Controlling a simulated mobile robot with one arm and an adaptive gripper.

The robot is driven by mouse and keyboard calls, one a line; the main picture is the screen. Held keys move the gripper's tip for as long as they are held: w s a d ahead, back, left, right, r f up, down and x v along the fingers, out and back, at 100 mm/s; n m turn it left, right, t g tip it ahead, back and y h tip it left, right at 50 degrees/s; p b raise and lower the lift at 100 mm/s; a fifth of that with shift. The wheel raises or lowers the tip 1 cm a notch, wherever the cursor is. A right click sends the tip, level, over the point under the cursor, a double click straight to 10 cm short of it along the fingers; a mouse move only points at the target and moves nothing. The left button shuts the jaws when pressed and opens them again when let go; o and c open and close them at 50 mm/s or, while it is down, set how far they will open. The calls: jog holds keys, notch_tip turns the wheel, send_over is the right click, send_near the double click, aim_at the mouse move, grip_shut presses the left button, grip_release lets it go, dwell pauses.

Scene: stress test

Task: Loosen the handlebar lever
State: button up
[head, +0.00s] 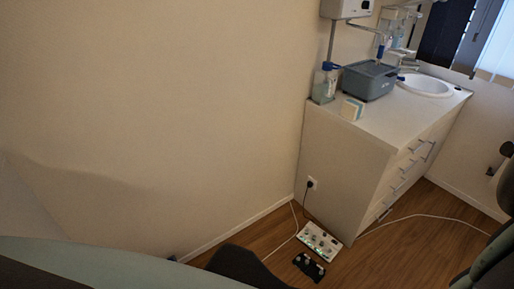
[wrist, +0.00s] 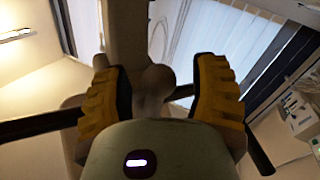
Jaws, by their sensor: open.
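My gripper (wrist: 160,75) is open in the wrist view, with a ridged yellow finger on each side. A rounded beige knob-like part (wrist: 154,82) shows in the gap, below a beige post (wrist: 126,32). I cannot tell whether the fingers touch it. A black bar (wrist: 38,125) sticks out to the left past the left finger. Another black bar end (wrist: 259,155) shows at the lower right. These look like handlebar parts, but I cannot tell which part is the lever. The fingers and palm hide much of them. My gripper does not show in the head view.
In the head view, a white counter (head: 372,124) with a sink (head: 426,86) and a grey-blue box (head: 368,82) stands at the right. A white power strip (head: 319,241), a small black device (head: 308,267) and cables lie on the wooden floor (head: 400,255).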

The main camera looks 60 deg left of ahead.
jog(key=shift+s, duration=0.1)
jog(key=shift+c, duration=0.2)
grip_shut()
jog(key=shift+f, duration=0.1)
dwell(0.4)
jog(key=s+d+r+n+g+h+p, duration=0.3)
jog(key=n+g, duration=0.5)
jog(key=n, duration=0.4)
jog(key=shift+s+d+r+n, duration=0.3)
jog(key=shift+s+r, duration=0.2)
jog(key=shift+r, duration=0.8)
